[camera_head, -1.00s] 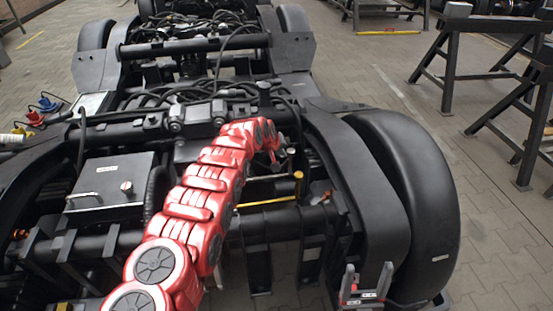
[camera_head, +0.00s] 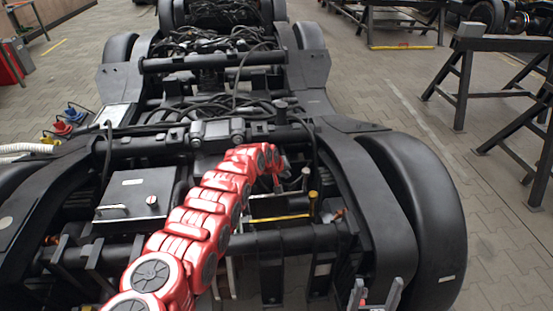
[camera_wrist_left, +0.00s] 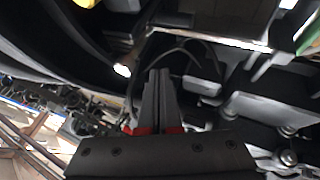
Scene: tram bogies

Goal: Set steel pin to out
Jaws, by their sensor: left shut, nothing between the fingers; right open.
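My left gripper (camera_head: 280,185) is at the end of the red arm, low among the dark bogie parts and partly hidden. In the left wrist view its fingers (camera_wrist_left: 159,78) are shut together and empty. A small grey upright piece (camera_head: 305,178), perhaps the steel pin, stands just right of it; I cannot tell for certain. In the left wrist view, a rod with a bright tip (camera_wrist_left: 122,70) lies left of the fingertips, apart from them; I cannot tell whether it is the same piece. My right gripper (camera_head: 375,294) is open and empty at the bottom edge.
A yellow-topped post (camera_head: 313,202) and a yellow bar (camera_head: 280,218) are close to the left gripper. A black box (camera_head: 138,193), cables (camera_head: 215,112) and a large curved fender (camera_head: 425,215) surround the area. Open paving with dark trestles (camera_head: 465,70) lies at right.

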